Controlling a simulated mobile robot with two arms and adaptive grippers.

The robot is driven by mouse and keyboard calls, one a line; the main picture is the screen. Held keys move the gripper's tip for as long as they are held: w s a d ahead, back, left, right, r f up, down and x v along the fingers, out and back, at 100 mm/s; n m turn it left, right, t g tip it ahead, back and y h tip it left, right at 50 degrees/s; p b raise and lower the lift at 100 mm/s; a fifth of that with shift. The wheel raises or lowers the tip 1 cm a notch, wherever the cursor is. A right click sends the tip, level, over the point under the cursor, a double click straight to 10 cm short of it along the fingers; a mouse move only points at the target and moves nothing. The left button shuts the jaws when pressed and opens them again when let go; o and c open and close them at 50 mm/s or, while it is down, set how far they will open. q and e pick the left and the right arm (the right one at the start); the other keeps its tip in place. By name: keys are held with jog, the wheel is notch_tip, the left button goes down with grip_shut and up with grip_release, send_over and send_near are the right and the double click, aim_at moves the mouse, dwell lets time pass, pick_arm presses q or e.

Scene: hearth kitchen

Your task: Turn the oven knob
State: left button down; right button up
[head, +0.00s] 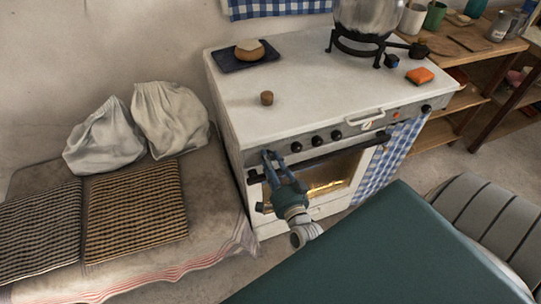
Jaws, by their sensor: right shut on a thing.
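The white oven (310,85) stands against the wall, with a row of black knobs on its front panel. My right gripper (269,156) reaches up to the left end of this panel. Its fingers are shut on the leftmost oven knob, which they mostly hide. Other black knobs (317,140) sit uncovered to the right of the gripper. The black door handle (345,147) runs below them, and the oven window (330,187) glows orange. My left gripper is not in view.
A large metal pot (363,16) stands on a black burner stand. A bread roll on a dark board (231,59), a small brown cork-like piece (267,98) and an orange sponge (420,75) lie on top. A cushioned bench (215,215) is at left.

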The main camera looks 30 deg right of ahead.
jog(key=m, duration=0.2)
jog(key=m+b, duration=0.1)
jog(key=shift+w+d+r+m, duration=0.2)
jog(key=shift+r+m, duration=0.1)
jog(key=shift+m, duration=0.1)
jog(key=m+b, duration=0.1)
jog(key=m, duration=0.2)
jog(key=shift+m, duration=0.3)
jog(key=m+b, duration=0.2)
jog(key=m, duration=0.1)
jog(key=shift+m, duration=0.3)
jog(key=shift+m+b, duration=0.9)
jog(key=shift+m, duration=0.8)
